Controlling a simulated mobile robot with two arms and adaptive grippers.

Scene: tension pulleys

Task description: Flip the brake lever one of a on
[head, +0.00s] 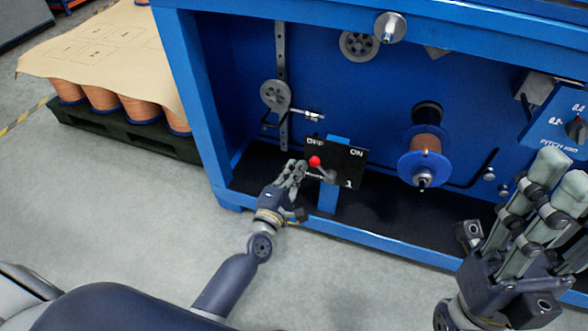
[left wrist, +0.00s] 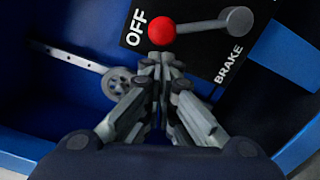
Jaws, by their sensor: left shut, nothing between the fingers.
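The brake lever has a red knob (head: 314,161) and a grey arm, on a black panel (head: 349,163) marked OFF, ON and 1. The knob sits on the OFF side. In the left wrist view the red knob (left wrist: 162,30) is beside the word OFF, its arm reaching right to the pivot above the word BRAKE. My left gripper (head: 297,168) is shut and empty, its tips just left of the knob. In the left wrist view its tips (left wrist: 161,58) are just below the knob; I cannot tell if they touch. My right gripper (head: 560,180) is at the lower right, away from the lever.
The panel stands at the front of a blue machine frame (head: 190,100). A copper wire spool (head: 424,160) is right of the panel, and a small pulley (head: 275,95) is behind it on the left. A pallet (head: 110,130) with copper spools stands at the left. Bare floor lies in front.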

